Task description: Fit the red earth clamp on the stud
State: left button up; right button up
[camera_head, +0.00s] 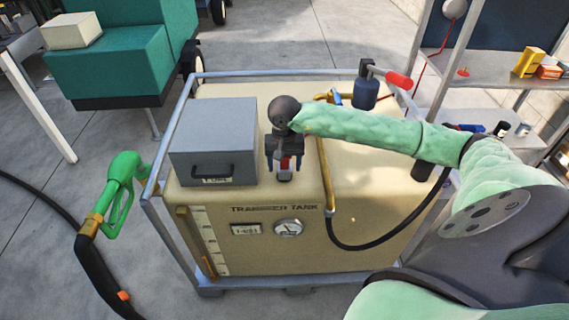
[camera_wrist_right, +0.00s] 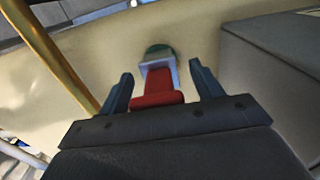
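The red earth clamp (camera_head: 286,162) is at the front top edge of the tank, beside the grey box. In the right wrist view the red clamp (camera_wrist_right: 157,88) lies between my fingers, with a grey piece (camera_wrist_right: 158,62) and a green round piece at its far end. The stud is not clearly distinguishable, so I cannot tell whether the clamp is seated on it. My right gripper (camera_head: 285,160) points down over the clamp. In the right wrist view its fingers (camera_wrist_right: 161,80) stand apart, with a gap showing beside the clamp. My left gripper is not in view.
The beige transfer tank (camera_head: 375,215) has a metal rail around it. A grey box (camera_head: 214,140) stands close left of my right gripper. A brass pipe (camera_head: 327,180) with a black hose runs close right. A green nozzle (camera_head: 124,178) hangs at the left rail.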

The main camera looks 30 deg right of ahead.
jog(key=shift+r+b, duration=1.05)
jog(key=shift+r, duration=2.8)
